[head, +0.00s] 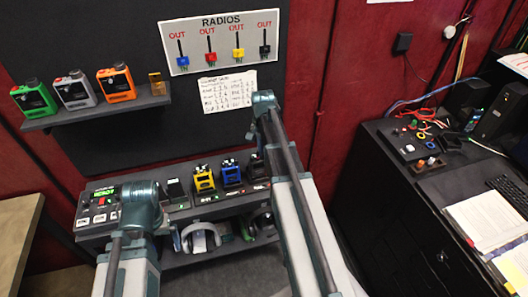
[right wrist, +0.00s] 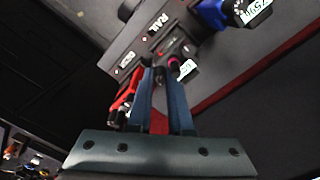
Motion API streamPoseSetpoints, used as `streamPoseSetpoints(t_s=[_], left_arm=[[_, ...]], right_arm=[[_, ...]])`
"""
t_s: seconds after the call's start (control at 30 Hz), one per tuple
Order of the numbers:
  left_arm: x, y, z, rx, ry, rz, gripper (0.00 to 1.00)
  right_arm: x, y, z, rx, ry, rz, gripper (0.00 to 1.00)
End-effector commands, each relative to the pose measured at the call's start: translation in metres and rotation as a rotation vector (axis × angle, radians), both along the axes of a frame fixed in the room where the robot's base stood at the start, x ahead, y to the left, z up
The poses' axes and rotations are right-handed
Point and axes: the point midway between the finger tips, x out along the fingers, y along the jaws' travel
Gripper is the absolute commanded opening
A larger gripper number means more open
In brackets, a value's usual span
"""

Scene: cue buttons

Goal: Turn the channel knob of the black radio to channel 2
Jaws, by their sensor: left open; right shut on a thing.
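The black radio (head: 257,167) stands in the desk-top row, right of the blue radio (head: 231,173), partly hidden behind my right arm. In the right wrist view my right gripper (right wrist: 160,72) is shut at a dark radio (right wrist: 178,48), apparently the black one, with its fingers around a small part at its top. The fingers hide most of that part, so the channel setting cannot be read. In the head view my right gripper is hidden behind its own arm. My left gripper (head: 164,222) is open, low in front of the desk's left part, away from the black radio.
A yellow radio (head: 204,180) stands left of the blue one. Headsets (head: 200,237) lie on the shelf below. Colored radios sit on a wall shelf (head: 95,113). A red item (right wrist: 124,98) lies beside my right fingers.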

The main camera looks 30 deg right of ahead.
Motion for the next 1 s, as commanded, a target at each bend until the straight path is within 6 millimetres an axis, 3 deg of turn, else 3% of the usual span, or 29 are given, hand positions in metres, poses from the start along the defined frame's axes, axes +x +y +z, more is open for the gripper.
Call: streamPoseSetpoints(t_s=[0.6,0.63,0.8,1.0], left_arm=[[0.0000,0.0000,-0.0001,0.000,0.000,0.000,1.00],[0.0000,0.0000,-0.0001,0.000,0.000,0.000,1.00],[0.0000,0.0000,0.0000,0.000,0.000,0.000,1.00],[0.0000,0.0000,0.0000,0.000,0.000,0.000,1.00]], right_arm=[[-0.0001,-0.0003,-0.0001,-0.002,0.000,0.040,0.00],[-0.0001,-0.0003,-0.0001,-0.002,0.000,0.040,0.22],[0.0000,-0.0002,0.0000,0.000,0.000,0.040,0.50],[0.0001,-0.0002,0.0000,0.000,0.000,0.039,0.50]])
